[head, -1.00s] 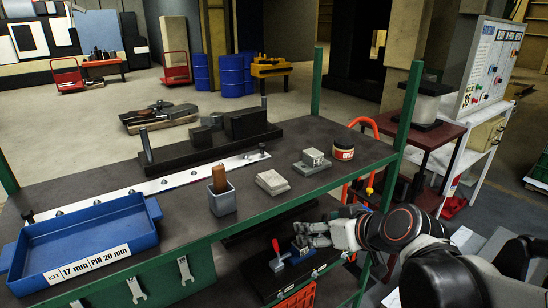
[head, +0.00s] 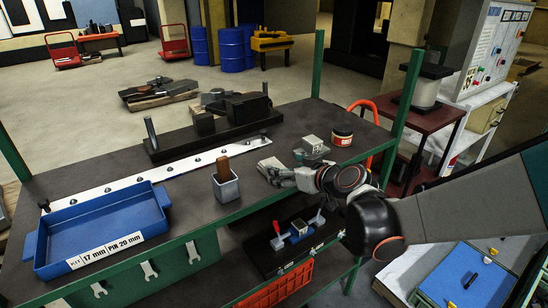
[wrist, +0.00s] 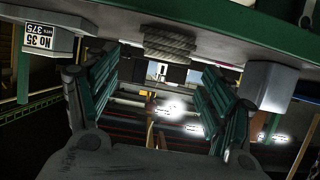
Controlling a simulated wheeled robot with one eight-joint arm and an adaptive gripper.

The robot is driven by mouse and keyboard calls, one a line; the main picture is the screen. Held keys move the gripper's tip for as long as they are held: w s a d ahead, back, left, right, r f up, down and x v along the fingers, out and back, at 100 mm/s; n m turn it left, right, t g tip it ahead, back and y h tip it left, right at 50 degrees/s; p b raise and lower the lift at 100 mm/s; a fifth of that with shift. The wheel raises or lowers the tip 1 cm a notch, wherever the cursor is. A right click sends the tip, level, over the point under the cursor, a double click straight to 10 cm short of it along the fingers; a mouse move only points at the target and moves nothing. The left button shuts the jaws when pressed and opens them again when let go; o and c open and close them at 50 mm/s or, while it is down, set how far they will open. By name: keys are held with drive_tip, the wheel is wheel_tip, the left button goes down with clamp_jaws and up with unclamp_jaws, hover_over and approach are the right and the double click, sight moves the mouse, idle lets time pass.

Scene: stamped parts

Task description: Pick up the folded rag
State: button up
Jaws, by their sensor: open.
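The folded rag (head: 268,164) is a small pale-grey folded pad on the dark bench top, between the grey cup and the labelled block. My gripper (head: 282,177) reaches in from the right at the bench's front side and partly hides it in the head view. In the wrist view, which is upside down, the rag (wrist: 170,43) shows as a ribbed grey-brown bundle ahead of and between the green-padded fingers. My gripper (wrist: 160,68) is open and empty there. I see no contact with the rag.
The grey cup (head: 226,187) holding a brown block stands left of the rag. A labelled block (head: 312,145) and a jar (head: 342,135) are to its right. A blue tray (head: 100,232) sits at the left. Behind is a black fixture (head: 205,139). A green rail runs along the front edge.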

sight(273, 164)
drive_tip(key=shift+b+x, duration=0.45)
drive_tip(key=shift+x, duration=2.7)
drive_tip(key=shift+r, duration=0.2)
drive_tip(key=c, duration=1)
